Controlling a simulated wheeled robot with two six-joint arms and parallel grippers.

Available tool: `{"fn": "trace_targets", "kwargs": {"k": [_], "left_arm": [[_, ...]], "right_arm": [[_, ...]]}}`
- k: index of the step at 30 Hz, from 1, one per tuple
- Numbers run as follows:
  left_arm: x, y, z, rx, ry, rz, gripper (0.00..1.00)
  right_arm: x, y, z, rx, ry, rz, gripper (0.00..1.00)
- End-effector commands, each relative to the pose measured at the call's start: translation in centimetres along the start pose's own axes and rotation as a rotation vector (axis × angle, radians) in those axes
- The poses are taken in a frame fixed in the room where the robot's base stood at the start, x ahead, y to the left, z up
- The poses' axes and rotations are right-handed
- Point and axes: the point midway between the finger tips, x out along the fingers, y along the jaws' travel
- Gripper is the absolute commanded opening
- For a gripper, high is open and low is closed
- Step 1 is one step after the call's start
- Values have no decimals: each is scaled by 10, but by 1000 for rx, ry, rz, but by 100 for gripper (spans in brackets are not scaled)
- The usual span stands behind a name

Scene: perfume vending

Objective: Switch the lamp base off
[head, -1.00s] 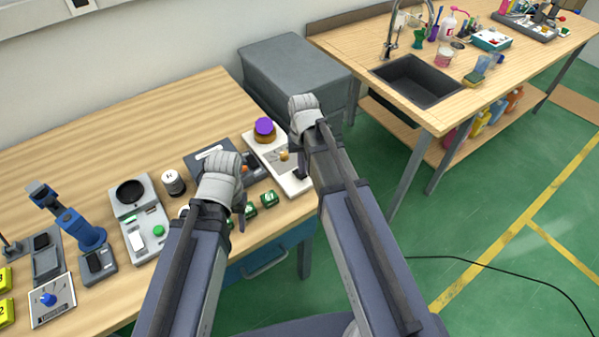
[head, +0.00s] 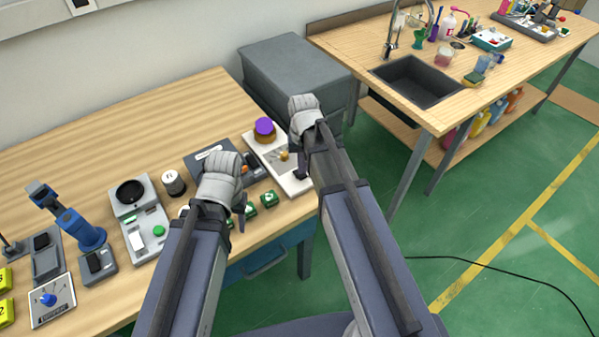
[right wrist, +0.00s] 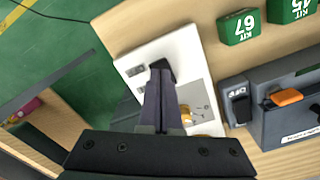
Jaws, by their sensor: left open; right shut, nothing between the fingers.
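The lamp base appears to be the white plate (head: 292,184) at the table's right end, with a grey panel, a brass knob (head: 284,155) and a purple-topped amber piece (head: 265,128) at its back. In the right wrist view the white plate (right wrist: 183,50) lies under my fingers, and the brass knob (right wrist: 186,117) is partly hidden. My right gripper (head: 301,172) is shut and empty, its tips low over or against the plate's right part; contact and any switch beneath are hidden. My left gripper (head: 240,207) is open and empty, left of the plate near the green kit boxes.
Green kit boxes (right wrist: 238,27) stand beside the plate. A dark grey unit (right wrist: 293,122) with an orange switch and a black rocker is close by. A scale-like device (head: 139,218) and a blue stand (head: 82,230) are further left. The table edge is near my right gripper.

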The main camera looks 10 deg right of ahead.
Motion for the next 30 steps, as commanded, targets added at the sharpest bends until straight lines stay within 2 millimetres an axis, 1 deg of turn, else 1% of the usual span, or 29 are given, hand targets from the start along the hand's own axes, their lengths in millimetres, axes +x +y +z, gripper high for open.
{"fn": "trace_targets", "kwargs": {"k": [13,30], "left_arm": [[1,0,0,0,0,0,50],[9,1,0,0,0,0,50]], "right_arm": [[1,0,0,0,0,0,0],[9,0,0,0,0,0,0]]}}
